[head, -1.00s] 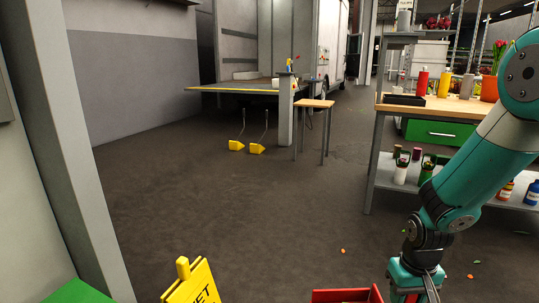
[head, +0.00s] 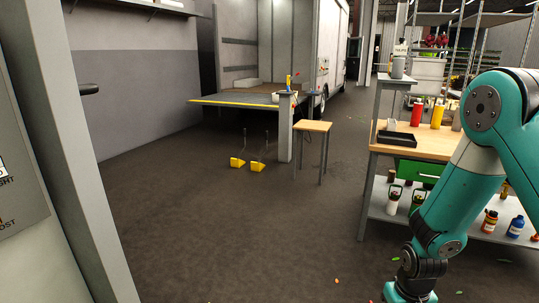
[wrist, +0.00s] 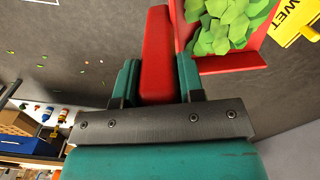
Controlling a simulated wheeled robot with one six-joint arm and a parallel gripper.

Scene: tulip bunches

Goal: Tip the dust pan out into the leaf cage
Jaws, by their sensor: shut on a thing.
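In the wrist view my gripper (wrist: 157,78) has its teal fingers shut on the red handle of the dust pan (wrist: 232,63). The pan holds a heap of green leaves (wrist: 222,25), and its far part is cut off by the top edge. The head view shows my arm at the right, but the gripper and pan are below its lower edge. I cannot make out the leaf cage in either current view.
A workbench (head: 440,140) with bottles is at the right. A small wooden stool (head: 313,127) and yellow long-handled pans (head: 257,166) stand ahead. Scraps litter the floor; the middle floor is clear.

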